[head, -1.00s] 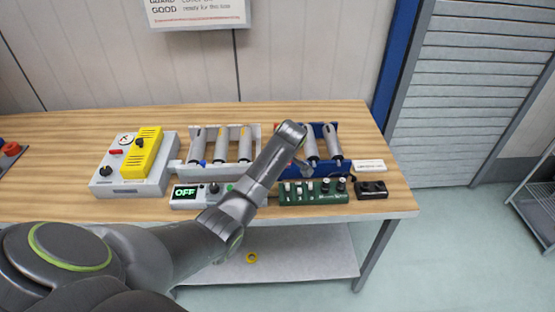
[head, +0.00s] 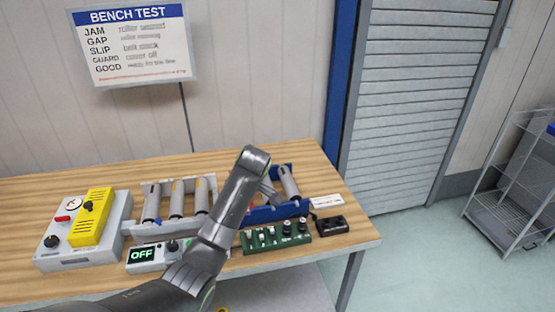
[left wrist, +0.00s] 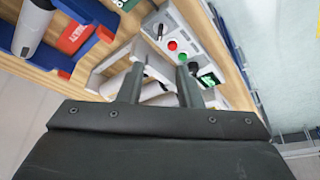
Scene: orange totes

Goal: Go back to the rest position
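My left arm comes in from the bottom of the head view and rises over the bench, its bent joint above the blue roller tray (head: 278,211). Its gripper is mostly hidden behind the arm there. In the left wrist view, my left gripper (left wrist: 160,90) has its two fingers apart, with nothing held between them. Beyond the fingers are a grey roller tray and a control box (left wrist: 172,38) with red and green buttons. My right gripper is in neither view.
On the wooden bench (head: 25,203) are a grey box with a yellow block (head: 90,217), a grey roller tray (head: 128,229), a display reading OFF (head: 142,254), a green switch board (head: 273,238) and a black box (head: 330,226). A wire rack (head: 505,190) stands right.

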